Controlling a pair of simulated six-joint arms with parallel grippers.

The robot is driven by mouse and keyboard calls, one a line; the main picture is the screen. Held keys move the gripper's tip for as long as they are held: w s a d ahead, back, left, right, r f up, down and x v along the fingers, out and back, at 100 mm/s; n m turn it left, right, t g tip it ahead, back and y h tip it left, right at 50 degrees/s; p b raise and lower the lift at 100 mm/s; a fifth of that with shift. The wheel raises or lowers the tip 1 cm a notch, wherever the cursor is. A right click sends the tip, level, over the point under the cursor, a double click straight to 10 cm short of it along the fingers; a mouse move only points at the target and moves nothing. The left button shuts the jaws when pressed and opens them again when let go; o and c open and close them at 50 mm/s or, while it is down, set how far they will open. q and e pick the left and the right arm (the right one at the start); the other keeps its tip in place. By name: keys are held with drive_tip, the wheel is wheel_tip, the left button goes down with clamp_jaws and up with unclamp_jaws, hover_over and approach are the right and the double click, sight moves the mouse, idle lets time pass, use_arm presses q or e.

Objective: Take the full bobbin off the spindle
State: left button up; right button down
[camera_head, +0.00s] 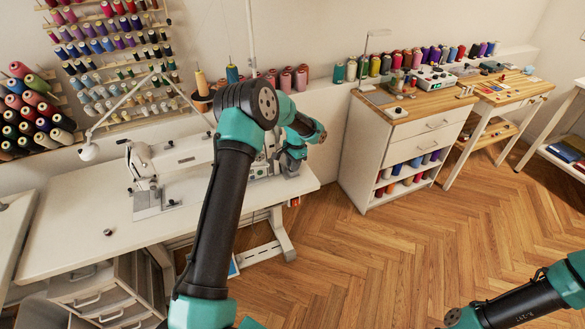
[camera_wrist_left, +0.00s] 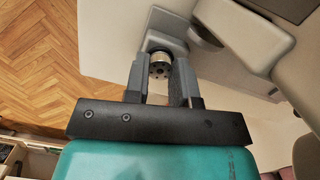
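In the left wrist view, the bobbin (camera_wrist_left: 160,66) is a small metallic round piece with dark holes in its end face. It sits between the two dark fingers of my left gripper (camera_wrist_left: 160,78), which press close on both its sides. The spindle is hidden behind it. In the head view, my left gripper (camera_head: 293,155) is at the right end of the white sewing machine (camera_head: 190,155), and the bobbin is too small or covered to make out there. My right gripper is outside both views; only part of the right arm shows at the lower right.
The white sewing table (camera_head: 140,248) holds a small dark round thing (camera_head: 108,232) at its front left. A cabinet (camera_head: 395,130) with a wooden top stands to the right. The parquet floor in between is clear.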

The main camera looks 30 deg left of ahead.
use_arm(q)
drive_tip(key=c, duration=0.3)
drive_tip(key=shift+r, duration=0.15)
drive_tip(key=shift+r, duration=1.55)
drive_tip(key=shift+s+d+r, duration=0.1)
drive_tip(key=shift+s+d, duration=0.1)
drive_tip(key=shift+s, duration=0.05)
drive_tip(key=s+d, duration=0.2)
drive_tip(key=s, duration=0.2)
drive_tip(key=s+d+r, duration=0.1)
drive_tip(key=s+d, duration=0.2)
drive_tip(key=s, duration=0.1)
drive_tip(key=s+d, duration=0.3)
drive_tip(key=s, duration=0.2)
drive_tip(key=shift+s+r, duration=0.1)
drive_tip(key=shift+r, duration=0.1)
